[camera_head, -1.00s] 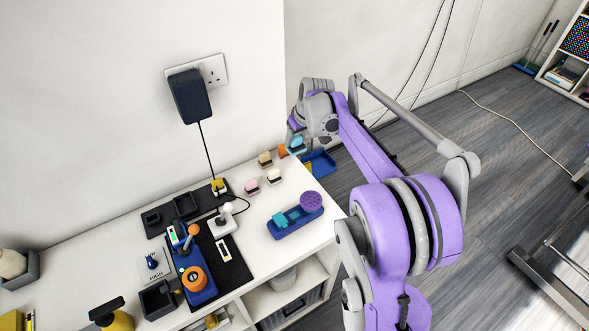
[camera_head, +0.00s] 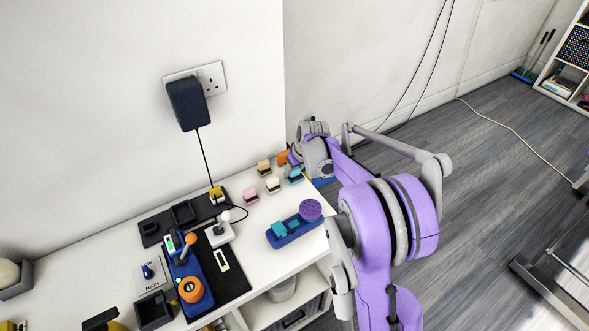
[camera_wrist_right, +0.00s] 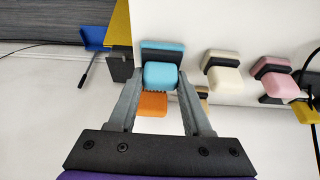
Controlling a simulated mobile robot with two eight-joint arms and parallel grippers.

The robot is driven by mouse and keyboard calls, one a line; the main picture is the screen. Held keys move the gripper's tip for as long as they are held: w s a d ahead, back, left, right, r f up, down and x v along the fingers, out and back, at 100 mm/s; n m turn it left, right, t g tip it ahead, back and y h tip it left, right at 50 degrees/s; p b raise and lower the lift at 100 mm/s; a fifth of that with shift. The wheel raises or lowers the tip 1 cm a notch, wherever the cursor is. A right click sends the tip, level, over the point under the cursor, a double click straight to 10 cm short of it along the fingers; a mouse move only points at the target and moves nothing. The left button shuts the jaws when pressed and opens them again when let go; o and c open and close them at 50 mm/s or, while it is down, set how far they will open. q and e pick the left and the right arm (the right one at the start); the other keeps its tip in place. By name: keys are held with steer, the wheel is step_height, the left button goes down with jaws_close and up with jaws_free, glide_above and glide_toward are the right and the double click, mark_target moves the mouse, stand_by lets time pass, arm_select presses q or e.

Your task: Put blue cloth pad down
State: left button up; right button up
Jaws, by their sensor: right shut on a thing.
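The blue cloth pad (camera_head: 295,177), light blue with a dark backing, is at the right end of the white desk (camera_head: 255,262). It lines up with a cream pad (camera_head: 272,184) and a pink pad (camera_head: 250,195). My right gripper (camera_wrist_right: 161,88) is shut on the blue pad (camera_wrist_right: 161,75), with a finger at each side in the right wrist view. The pad looks at desk level; I cannot tell whether it touches the top. The gripper is mostly hidden behind my wrist in the head view. My left gripper is not in view.
An orange pad (camera_head: 283,157) and a tan pad (camera_head: 263,166) stand behind the blue one. A blue holder with a purple disc (camera_head: 311,209) lies in front. The desk's right edge is close. A black mat with devices (camera_head: 235,279) fills the left side.

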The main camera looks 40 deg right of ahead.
steer(key=shift+f, duration=0.1)
steer(key=o, duration=1.2)
steer(key=shift+r, duration=0.2)
steer(key=p+v, duration=0.1)
steer(key=v, duration=1.1)
steer(key=s+a, duration=0.4)
steer(key=a, duration=0.3)
steer(key=s+a, duration=0.5)
steer(key=a, duration=0.2)
steer(key=shift+n, duration=0.6)
steer(key=s+a+f, duration=0.2)
steer(key=s+a, duration=0.1)
steer(key=s, duration=0.1)
steer(key=s+a+f, duration=0.3)
steer(key=s+a, duration=0.1)
steer(key=s, duration=0.1)
steer(key=s+a+f, duration=0.2)
steer(key=s+a, duration=0.1)
steer(key=s, duration=0.2)
steer(key=shift+a+f, duration=0.2)
steer(key=shift+a, duration=0.1)
